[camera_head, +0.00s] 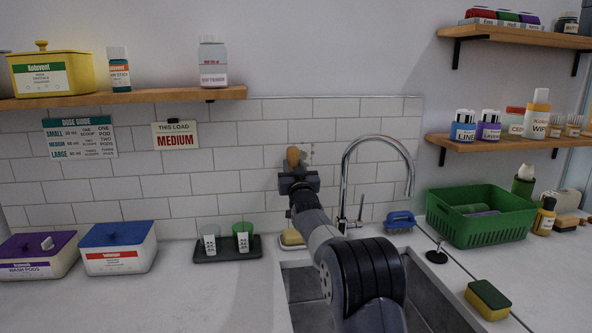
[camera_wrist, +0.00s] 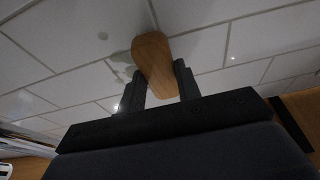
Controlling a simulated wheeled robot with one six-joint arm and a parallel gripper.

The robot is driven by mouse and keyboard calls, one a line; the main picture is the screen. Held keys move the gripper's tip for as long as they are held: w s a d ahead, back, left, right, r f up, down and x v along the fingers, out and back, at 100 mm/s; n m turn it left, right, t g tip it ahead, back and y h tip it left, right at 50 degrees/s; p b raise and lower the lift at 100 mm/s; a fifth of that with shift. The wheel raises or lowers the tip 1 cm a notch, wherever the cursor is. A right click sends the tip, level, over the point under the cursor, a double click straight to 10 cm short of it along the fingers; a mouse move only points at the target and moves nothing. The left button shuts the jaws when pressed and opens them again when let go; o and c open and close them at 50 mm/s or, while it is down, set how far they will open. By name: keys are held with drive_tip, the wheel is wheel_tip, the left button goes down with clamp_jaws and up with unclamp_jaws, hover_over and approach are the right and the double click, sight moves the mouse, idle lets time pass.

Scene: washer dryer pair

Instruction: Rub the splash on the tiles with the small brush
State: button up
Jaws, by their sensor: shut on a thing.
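My gripper (camera_head: 297,174) is raised in front of the tiled wall, left of the tap. It is shut on the small brush (camera_head: 293,155), whose rounded wooden body stands up out of the jaws. In the wrist view the brush (camera_wrist: 153,62) sits between the two dark fingers, its far end close to the tiles. I cannot tell whether it touches them, and its bristles are hidden. The splash (camera_head: 308,151) is a faint grey patch just right of the brush. In the wrist view greyish blotches of the splash (camera_wrist: 121,57) show left of the brush.
The tap (camera_head: 345,185) stands right of my arm, behind the sink (camera_head: 425,285). A blue brush (camera_head: 399,220) and green basket (camera_head: 480,228) are right. A shelf (camera_head: 150,95) hangs upper left.

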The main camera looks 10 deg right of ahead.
drive_tip(key=shift+d+r, duration=0.1)
drive_tip(key=shift+r, duration=0.45)
drive_tip(key=shift+d+f+b, duration=0.15)
drive_tip(key=shift+d+b, duration=0.15)
drive_tip(key=shift+d, duration=1.5)
drive_tip(key=shift+d+p, duration=0.6)
drive_tip(key=shift+d, duration=1.25)
drive_tip(key=shift+r+p, duration=0.4)
drive_tip(key=shift+r, duration=0.4)
drive_tip(key=shift+a+f+b, duration=0.15)
drive_tip(key=shift+a+b, duration=1.25)
drive_tip(key=shift+a, duration=0.4)
drive_tip(key=shift+a+b, duration=1.2)
drive_tip(key=shift+a, duration=0.75)
